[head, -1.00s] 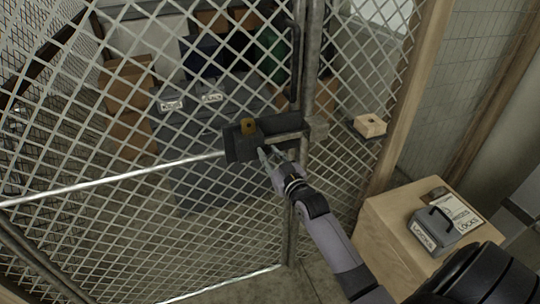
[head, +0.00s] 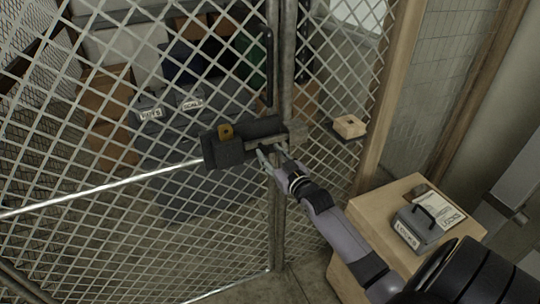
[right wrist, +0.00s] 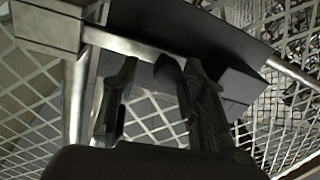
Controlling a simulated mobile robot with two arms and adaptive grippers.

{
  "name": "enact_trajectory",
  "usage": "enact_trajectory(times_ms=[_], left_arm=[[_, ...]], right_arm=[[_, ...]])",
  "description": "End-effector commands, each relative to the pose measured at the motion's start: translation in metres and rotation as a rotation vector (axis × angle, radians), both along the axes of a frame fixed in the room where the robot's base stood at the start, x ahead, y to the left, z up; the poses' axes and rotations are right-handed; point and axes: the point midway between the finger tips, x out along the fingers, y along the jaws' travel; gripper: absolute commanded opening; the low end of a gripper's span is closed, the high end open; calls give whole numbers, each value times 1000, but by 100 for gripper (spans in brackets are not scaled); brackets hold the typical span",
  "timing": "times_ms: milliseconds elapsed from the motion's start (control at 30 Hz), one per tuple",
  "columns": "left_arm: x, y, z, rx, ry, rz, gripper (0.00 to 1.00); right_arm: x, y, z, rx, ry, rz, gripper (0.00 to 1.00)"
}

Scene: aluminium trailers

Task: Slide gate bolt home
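The gate bolt has a dark housing (head: 222,152) on the wire mesh gate, with a brass-coloured piece (head: 226,131) on top. Its pale metal bar (right wrist: 130,44) runs to a grey block (head: 298,132) by the upright post. The block also shows in the right wrist view (right wrist: 45,25). I cannot tell how deep the bar sits in it. My right gripper (head: 266,156) is just below the bar. In the right wrist view its fingers (right wrist: 160,75) are apart, with a dark rounded knob (right wrist: 168,72) between them, nearer the right finger. My left gripper is out of view.
A wooden crate (head: 385,215) at the lower right bears a grey lock box (head: 418,228) and a paper sheet (head: 440,208). A small wooden block (head: 349,126) sits on a ledge right of the post. Boxes and grey cases (head: 190,110) stand behind the mesh.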

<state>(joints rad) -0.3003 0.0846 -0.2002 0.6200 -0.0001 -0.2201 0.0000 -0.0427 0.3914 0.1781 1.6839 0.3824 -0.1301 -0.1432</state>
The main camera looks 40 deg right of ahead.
Motion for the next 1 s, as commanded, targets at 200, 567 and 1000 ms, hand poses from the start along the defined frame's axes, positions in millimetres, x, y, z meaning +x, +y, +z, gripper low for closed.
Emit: enact_trajectory(times_ms=[200, 567, 1000], left_arm=[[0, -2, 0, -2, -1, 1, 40], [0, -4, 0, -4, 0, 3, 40], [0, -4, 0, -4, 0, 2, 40]], right_arm=[[0, 1, 0, 1, 0, 2, 45], [-27, 5, -2, 0, 2, 3, 45], [-109, 15, -1, 0, 3, 2, 45]])
